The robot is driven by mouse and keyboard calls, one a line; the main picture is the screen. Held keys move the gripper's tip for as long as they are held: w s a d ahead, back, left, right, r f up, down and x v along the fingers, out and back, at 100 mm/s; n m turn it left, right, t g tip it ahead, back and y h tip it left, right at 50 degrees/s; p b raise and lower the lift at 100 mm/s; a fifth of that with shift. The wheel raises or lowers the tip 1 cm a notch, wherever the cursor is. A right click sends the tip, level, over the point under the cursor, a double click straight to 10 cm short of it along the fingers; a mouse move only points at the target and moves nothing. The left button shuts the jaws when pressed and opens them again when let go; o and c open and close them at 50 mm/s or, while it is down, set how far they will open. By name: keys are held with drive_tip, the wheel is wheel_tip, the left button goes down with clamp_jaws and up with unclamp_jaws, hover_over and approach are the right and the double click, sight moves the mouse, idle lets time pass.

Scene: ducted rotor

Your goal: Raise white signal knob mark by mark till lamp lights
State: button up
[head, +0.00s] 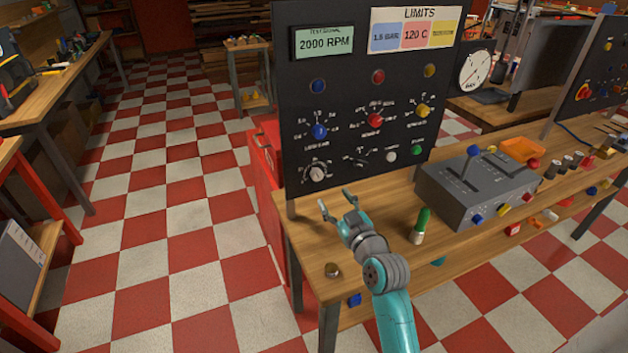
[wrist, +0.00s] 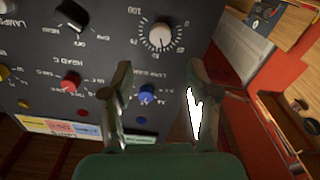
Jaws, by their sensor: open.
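The white knob (head: 317,172) is at the lower left of the dark upright panel (head: 345,130). In the wrist view, which shows the panel upside down, the white knob (wrist: 162,36) sits in a ring of marks numbered up to 100. Its exact setting is too small to read. My gripper (head: 336,199) is open and empty, low in front of the panel near the knob. In the wrist view my gripper (wrist: 158,75) has a finger on each side of the picture, and the knob appears beyond the tips, apart from them. Blue (head: 318,86), red (head: 378,76) and yellow (head: 429,71) round lamps look dull.
Blue (head: 319,131), red (head: 375,120) and yellow (head: 422,110) knobs are higher on the panel. A white button (head: 391,157) and green button (head: 417,150) are to the right. A green-topped cylinder (head: 421,226) and grey lever box (head: 476,188) stand on the bench.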

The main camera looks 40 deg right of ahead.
sight(318, 177)
drive_tip(key=x, duration=1)
drive_tip(key=shift+w, duration=0.1)
drive_tip(key=shift+c, duration=0.3)
clamp_jaws()
